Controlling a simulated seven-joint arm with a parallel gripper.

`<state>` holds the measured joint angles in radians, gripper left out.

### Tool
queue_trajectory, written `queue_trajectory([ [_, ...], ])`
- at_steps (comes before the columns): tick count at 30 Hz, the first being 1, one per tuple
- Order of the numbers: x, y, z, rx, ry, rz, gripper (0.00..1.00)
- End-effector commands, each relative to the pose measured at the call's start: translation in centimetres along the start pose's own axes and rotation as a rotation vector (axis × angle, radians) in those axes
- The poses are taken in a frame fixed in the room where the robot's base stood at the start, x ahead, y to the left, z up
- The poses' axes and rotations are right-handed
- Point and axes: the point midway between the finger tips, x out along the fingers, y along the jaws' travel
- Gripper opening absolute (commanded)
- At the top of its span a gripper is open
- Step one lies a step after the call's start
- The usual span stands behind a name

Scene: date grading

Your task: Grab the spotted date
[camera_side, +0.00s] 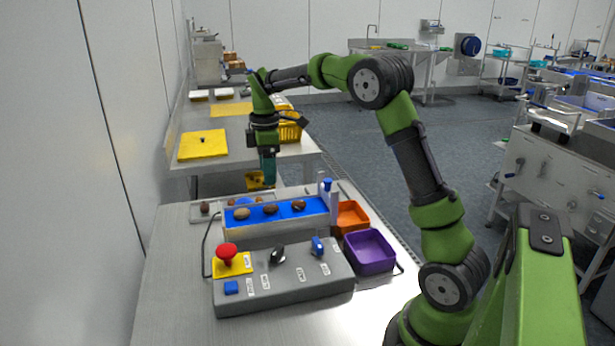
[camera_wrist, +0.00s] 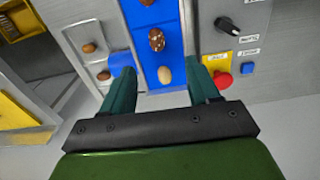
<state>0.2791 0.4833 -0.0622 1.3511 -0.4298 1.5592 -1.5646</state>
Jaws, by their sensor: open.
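Three dates lie in a row on a blue belt (camera_wrist: 168,18). The middle one is the spotted date (camera_wrist: 157,40), dark brown with pale flecks; in the side view it is the middle date (camera_side: 270,209). A pale tan date (camera_wrist: 165,74) lies at one end of the row, and a plain brown date (camera_wrist: 147,2) at the other, cut by the frame edge. My gripper (camera_wrist: 161,70) is open and empty, pointing down, its fingers on either side of the belt in the wrist view. In the side view my gripper (camera_side: 268,184) hangs above and behind the belt.
A grey tray (camera_wrist: 80,31) with brown dates lies beside the belt. A control box (camera_side: 290,286) with a red button (camera_side: 226,251) and a knob stands in front. Orange (camera_side: 352,217) and purple (camera_side: 369,251) bins stand at the right. A post rises at the belt's right end.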

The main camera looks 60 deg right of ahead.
Motion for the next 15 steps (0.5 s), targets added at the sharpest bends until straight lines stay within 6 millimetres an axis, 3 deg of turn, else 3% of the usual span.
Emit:
queue_trajectory([
  [6,4.2,0.0,0.0,0.000,-0.001,-0.003,0.61],
  [15,6.7,0.2,-0.1,0.000,-0.001,-0.002,0.61],
])
